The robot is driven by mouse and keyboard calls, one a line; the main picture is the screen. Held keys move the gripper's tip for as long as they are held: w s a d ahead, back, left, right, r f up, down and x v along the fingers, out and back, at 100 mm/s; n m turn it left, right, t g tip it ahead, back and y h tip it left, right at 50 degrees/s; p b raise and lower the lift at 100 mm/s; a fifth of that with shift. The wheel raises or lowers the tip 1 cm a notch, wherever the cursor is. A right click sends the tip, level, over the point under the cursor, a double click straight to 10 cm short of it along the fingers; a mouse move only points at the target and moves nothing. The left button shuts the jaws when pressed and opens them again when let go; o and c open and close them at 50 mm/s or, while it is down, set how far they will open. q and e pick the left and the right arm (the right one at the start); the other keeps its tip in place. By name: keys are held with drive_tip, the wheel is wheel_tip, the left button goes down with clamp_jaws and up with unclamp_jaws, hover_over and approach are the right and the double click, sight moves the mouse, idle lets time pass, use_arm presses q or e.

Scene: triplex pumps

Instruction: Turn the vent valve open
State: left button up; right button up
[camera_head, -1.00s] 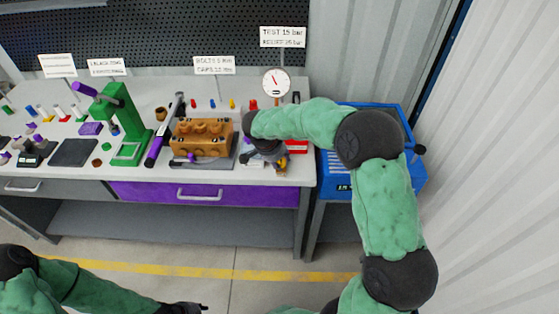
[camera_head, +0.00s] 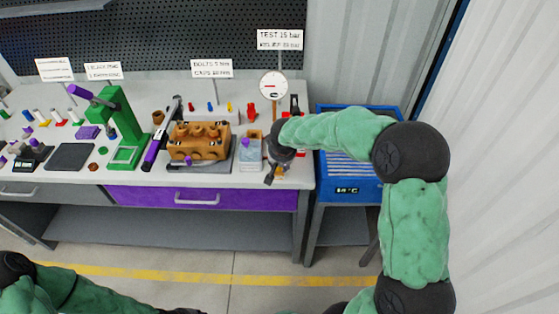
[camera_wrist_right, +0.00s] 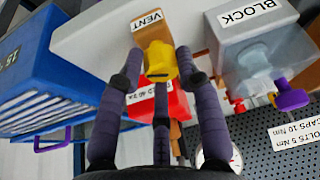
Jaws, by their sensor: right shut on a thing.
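The vent valve shows in the right wrist view as a yellow knob (camera_wrist_right: 160,62) on an orange-brown body, beside a white VENT label (camera_wrist_right: 146,20). My right gripper (camera_wrist_right: 159,70) is shut on this knob, with dark fingers on both sides and one below it. In the head view my right gripper (camera_head: 271,176) is at the bench's front right; it and my wrist largely hide the valve there. Only the end of my left gripper (camera_head: 182,311) shows at the bottom edge; its fingers cannot be made out.
A grey block labelled BLOCK (camera_wrist_right: 245,40) with a purple knob (camera_wrist_right: 291,98) stands beside the valve. A red part (camera_wrist_right: 148,106) is behind the fingers. A gauge (camera_head: 273,85) stands behind, a brown pump body (camera_head: 198,150) to the left, and a blue cabinet (camera_head: 345,188) to the right.

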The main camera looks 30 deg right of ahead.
drive_tip(key=n+p, duration=0.2)
drive_tip(key=p, duration=0.1)
drive_tip(key=n+y+p, duration=0.1)
drive_tip(key=n+p, duration=0.1)
drive_tip(key=p, duration=0.2)
drive_tip(key=r+n+y+p, duration=0.1)
drive_tip(key=n+p, duration=0.1)
drive_tip(key=p, duration=0.1)
drive_tip(key=shift+w+d+r+t+p, duration=0.1)
drive_tip(key=shift+w+d+t+p, duration=0.2)
drive_tip(key=shift+w+d+p, duration=0.1)
drive_tip(key=shift+f+n+y+p, duration=0.25)
drive_tip(key=shift+n+p, duration=0.25)
drive_tip(key=shift+p, duration=0.6)
drive_tip(key=shift+a, duration=0.1)
drive_tip(key=o, duration=0.9)
drive_tip(key=shift+o, duration=0.9)
drive_tip(key=shift+a, duration=0.15)
drive_tip(key=shift+a+f, duration=0.1)
drive_tip(key=shift+f, duration=0.05)
drive_tip(key=shift+s, duration=0.15)
drive_tip(key=v, duration=1.2)
